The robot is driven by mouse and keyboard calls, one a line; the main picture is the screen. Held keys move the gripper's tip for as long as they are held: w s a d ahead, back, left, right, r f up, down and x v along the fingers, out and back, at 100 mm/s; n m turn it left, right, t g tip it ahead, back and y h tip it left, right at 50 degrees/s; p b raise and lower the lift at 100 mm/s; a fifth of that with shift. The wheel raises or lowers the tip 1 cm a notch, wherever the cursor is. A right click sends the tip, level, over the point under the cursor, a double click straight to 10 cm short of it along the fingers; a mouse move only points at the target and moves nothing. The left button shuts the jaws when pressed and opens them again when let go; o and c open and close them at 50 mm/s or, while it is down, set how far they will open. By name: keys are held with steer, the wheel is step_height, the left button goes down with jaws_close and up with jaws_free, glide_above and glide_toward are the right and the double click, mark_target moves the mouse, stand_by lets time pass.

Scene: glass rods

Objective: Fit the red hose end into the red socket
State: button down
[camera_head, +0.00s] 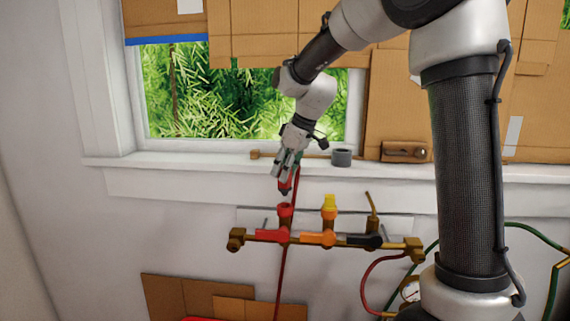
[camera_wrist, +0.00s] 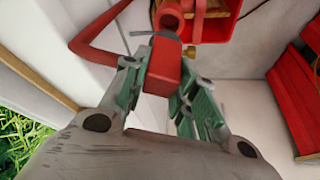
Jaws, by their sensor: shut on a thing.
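My gripper (camera_head: 285,176) is shut on the red hose end (camera_head: 285,187), which points down. In the wrist view the red hose end (camera_wrist: 164,68) sits between the green finger pads of my gripper (camera_wrist: 160,90). The red socket (camera_head: 285,210) stands upright on the brass manifold, just below the hose end, with a small gap between them in the head view. In the wrist view a round red opening (camera_wrist: 170,17), which looks like the socket, lies just beyond the hose end. The red hose (camera_wrist: 88,48) bends away to the left there.
The brass manifold (camera_head: 335,240) carries red, orange and black handles, a yellow fitting (camera_head: 329,204) and a bent brass tube (camera_head: 371,206) to the right. The window sill (camera_head: 210,161) runs behind, with a grey cup-like piece (camera_head: 341,157) on it. Cardboard (camera_head: 180,292) lies below.

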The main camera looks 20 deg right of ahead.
mark_target(285, 185)
steer(key=shift+f, duration=2)
steer(key=shift+f, duration=0.6)
steer(key=c, duration=1.4)
jaws_free()
steer(key=shift+v, duration=5.55)
